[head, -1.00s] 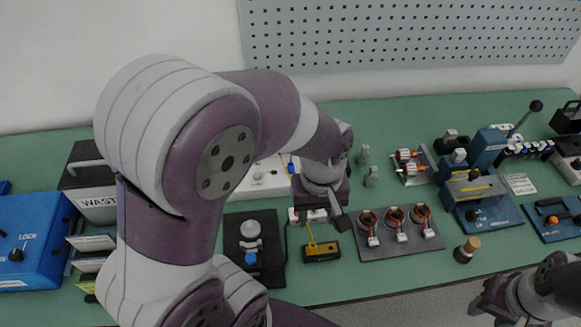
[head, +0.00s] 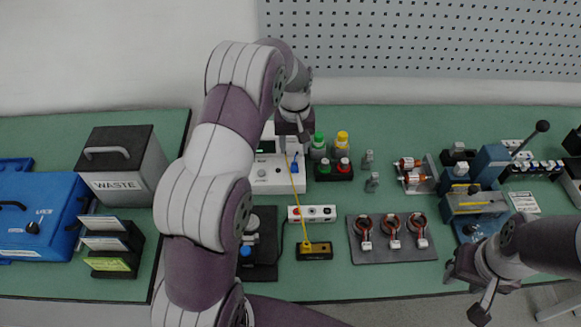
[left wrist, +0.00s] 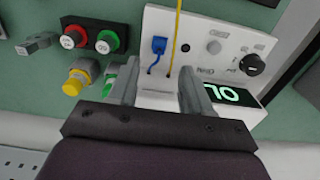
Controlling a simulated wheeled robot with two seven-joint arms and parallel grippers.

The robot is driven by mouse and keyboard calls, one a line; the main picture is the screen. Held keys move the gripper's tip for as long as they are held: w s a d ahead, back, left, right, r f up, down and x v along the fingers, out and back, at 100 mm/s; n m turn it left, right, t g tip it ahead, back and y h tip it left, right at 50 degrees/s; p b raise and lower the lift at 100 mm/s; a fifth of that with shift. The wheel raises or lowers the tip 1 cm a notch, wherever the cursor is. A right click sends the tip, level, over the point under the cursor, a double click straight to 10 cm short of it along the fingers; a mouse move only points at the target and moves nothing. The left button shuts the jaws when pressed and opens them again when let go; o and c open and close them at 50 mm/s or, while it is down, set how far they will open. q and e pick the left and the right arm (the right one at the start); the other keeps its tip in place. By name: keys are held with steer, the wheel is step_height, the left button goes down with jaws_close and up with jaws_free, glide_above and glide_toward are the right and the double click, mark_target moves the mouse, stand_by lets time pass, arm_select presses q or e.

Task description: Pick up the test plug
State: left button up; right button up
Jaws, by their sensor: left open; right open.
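I cannot tell for sure which piece is the test plug. A small blue plug (head: 294,166) sits on the white tester (head: 262,184); the blue plug also shows in the left wrist view (left wrist: 158,45), with a blue lead. A yellow lead (left wrist: 177,35) runs from the tester to a yellow piece (head: 305,241) at a black block (head: 314,254) near the front. My left gripper (head: 292,138) is open and empty over the back of the tester; in the left wrist view its fingers (left wrist: 160,90) stand apart beyond the blue plug. My right gripper (head: 474,292) is open at the front right.
A white strip with red spots (head: 322,213) lies in front. A grey tray (head: 372,252) holds three copper rings. The waste bin (head: 117,185) and blue box (head: 40,228) are left. Free bench lies behind the bottles.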

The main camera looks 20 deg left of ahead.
mark_target(295, 162)
arm_select(q)
step_height(295, 162, down, 6)
steer(key=shift+f+p, duration=0.1)
steer(key=shift+p, duration=0.7)
steer(key=shift+w+f, duration=0.1)
steer(key=shift+f, duration=0.15)
jaws_close()
steer(key=shift+r, duration=0.15)
steer(key=shift+r, duration=0.3)
steer(key=r, duration=0.1)
steer(key=d+r+b, duration=0.1)
steer(key=r, duration=0.2)
steer(key=shift+d+b, duration=0.25)
steer(key=shift+b, duration=0.1)
steer(key=s+d+r+b, duration=0.1)
steer(key=s+d+r, duration=0.1)
steer(key=d+r, duration=0.4)
steer(key=d, duration=0.4)
steer(key=shift+b, duration=0.3)
steer(key=shift+r, duration=0.1)
